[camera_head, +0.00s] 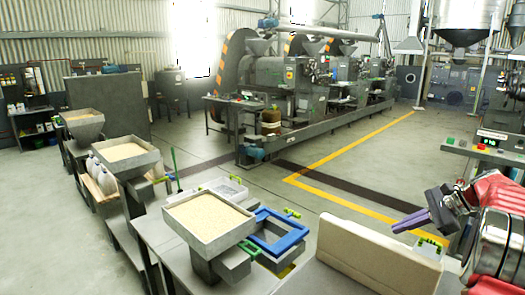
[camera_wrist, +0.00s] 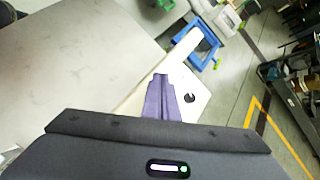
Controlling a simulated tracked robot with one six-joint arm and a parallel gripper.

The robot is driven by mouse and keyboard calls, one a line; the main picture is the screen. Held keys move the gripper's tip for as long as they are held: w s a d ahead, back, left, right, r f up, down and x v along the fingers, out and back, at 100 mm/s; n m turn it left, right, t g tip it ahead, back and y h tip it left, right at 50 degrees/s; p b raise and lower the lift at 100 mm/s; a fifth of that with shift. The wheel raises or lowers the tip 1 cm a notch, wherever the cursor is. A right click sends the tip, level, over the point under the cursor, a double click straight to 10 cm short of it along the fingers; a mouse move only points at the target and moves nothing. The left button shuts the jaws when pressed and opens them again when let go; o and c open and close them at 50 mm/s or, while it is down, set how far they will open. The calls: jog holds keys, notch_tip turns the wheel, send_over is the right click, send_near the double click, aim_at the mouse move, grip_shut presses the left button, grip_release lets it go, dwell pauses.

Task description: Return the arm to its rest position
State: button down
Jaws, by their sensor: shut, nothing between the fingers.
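My arm (camera_head: 497,207) is folded at the right edge of the head view, with red and grey links partly cut off by the frame. My gripper (camera_head: 396,228) has purple fingers pointing left, above the floor and behind the cream padded block. In the wrist view my gripper (camera_wrist: 161,78) shows its purple fingers pressed together, with nothing between them. The gripper's base and the rest of the arm are partly hidden.
A cream padded block (camera_head: 368,262) stands at the lower right. A blue frame (camera_head: 277,233) and a grain tray (camera_head: 210,220) sit left of it. Expeller machines (camera_head: 290,85) stand behind. A control panel (camera_head: 490,146) is close to my arm. Yellow-lined floor (camera_head: 335,165) is open.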

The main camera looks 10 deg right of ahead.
jog(key=s+a+r+n+g+h, duration=0.1)
jog(key=s+a+r+n, duration=0.15)
jog(key=a, duration=0.55)
jog(key=s+a+r+n+g+h, duration=0.1)
jog(key=s+a+n, duration=0.15)
jog(key=a, duration=0.65)
jog(key=s+a+r+n+g+h, duration=0.15)
jog(key=a+n, duration=0.25)
jog(key=a, duration=0.4)
jog(key=s+a+f+n+t+h, duration=0.3)
jog(key=s+a+n, duration=0.9)
jog(key=s, duration=0.6)
jog(key=shift+a+f, duration=0.7)
jog(key=shift+a, duration=0.15)
